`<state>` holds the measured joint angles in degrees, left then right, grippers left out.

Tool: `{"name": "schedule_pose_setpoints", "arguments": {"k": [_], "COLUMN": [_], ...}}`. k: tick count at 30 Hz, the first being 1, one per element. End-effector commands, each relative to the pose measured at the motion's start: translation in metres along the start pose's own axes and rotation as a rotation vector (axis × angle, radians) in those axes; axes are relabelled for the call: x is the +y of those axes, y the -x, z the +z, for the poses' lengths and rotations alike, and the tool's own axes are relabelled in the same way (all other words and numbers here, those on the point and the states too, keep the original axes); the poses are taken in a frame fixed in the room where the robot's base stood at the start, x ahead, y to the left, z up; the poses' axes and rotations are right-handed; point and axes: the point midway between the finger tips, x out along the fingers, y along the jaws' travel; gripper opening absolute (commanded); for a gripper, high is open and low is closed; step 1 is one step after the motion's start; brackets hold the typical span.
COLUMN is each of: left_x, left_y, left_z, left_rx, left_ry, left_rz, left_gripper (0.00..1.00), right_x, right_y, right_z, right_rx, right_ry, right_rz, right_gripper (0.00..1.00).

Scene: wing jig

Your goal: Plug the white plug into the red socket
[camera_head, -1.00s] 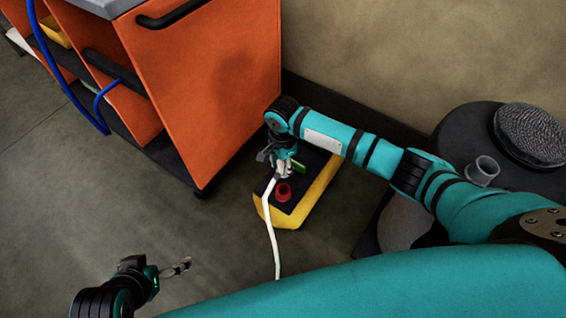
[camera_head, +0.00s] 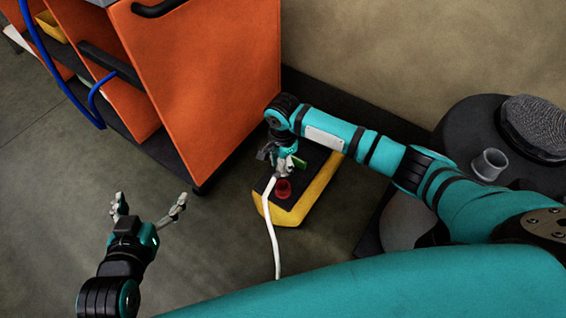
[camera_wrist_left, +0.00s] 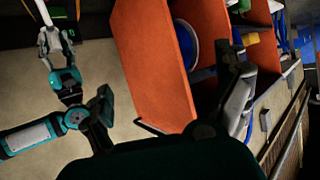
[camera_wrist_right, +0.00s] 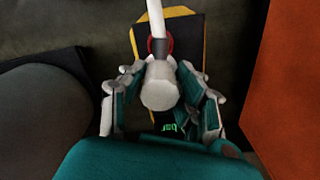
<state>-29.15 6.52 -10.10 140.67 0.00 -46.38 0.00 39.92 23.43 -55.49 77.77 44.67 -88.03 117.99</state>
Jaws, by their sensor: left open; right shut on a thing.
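My right gripper (camera_head: 281,172) is shut on the white plug (camera_wrist_right: 160,88), just behind the red socket (camera_head: 283,189) in the head view. A white cable (camera_head: 267,218) runs from the plug down toward the front. The socket sits on a yellow box with a black top (camera_head: 310,197). In the right wrist view the red socket (camera_wrist_right: 168,44) is partly hidden behind the plug and cable; the two look apart, but the gap is unclear. My left gripper (camera_head: 149,204) is open and empty over the floor at left. The left wrist view shows my right gripper (camera_wrist_left: 57,45) from afar.
An orange cart (camera_head: 218,85) with shelves and blue hoses (camera_head: 98,104) stands close behind and left of the box. A dark round base with a grey cup (camera_head: 489,164) is at right. The floor between my left gripper and the box is clear.

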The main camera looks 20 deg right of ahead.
Motion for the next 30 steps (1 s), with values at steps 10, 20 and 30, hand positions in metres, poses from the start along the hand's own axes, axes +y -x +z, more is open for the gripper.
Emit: {"name": "schedule_pose_setpoints", "arguments": {"k": [10, 20, 30], "left_x": [0.006, 0.012, 0.017], "left_y": [-0.003, 0.005, 0.025], "left_z": [-0.040, -0.081, -0.118], "left_rx": [0.223, 0.458, 0.699], "left_ry": [0.000, 0.004, 0.010], "left_rz": [0.013, 0.027, 0.041], "left_gripper": [1.00, 1.00, 1.00], "right_x": [0.000, 0.000, -0.001], "right_y": [-0.008, -0.014, -0.021], "right_z": [0.000, 0.000, 0.000], "right_rx": [0.000, -0.001, -0.001], "right_ry": [0.000, 0.000, 0.000], "right_rz": [-0.001, -0.001, -0.001], "right_gripper": [0.01, 0.01, 0.01]}}
